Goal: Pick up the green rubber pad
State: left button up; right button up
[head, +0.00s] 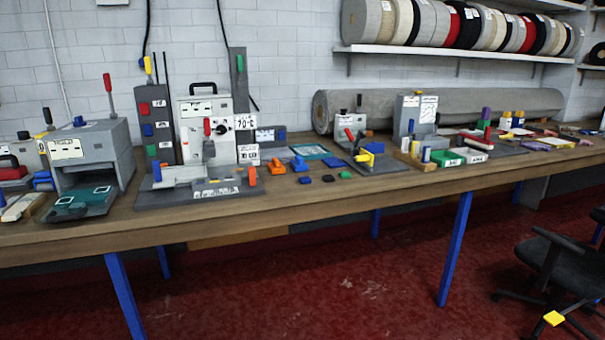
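A small green pad (345,175), which looks like the green rubber pad, lies flat on the wooden workbench (400,184), near its front edge. A small black pad (328,179) lies just left of it, and a blue pad (305,180) lies left of that one. The three pads are apart from each other. Neither of my grippers is in the head view.
A grey-based device with a yellow part (366,157) stands close to the right of the green pad. Orange and blue blocks (276,166) lie to the left, beside a large machine (207,125). A black chair (560,260) stands at the right.

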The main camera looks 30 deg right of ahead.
aim_at(342, 175)
jog(key=u, duration=0.5)
jog(key=i, duration=0.95)
jog(key=z, duration=0.35)
jog(key=i, duration=0.8)
jog(key=z, duration=0.9)
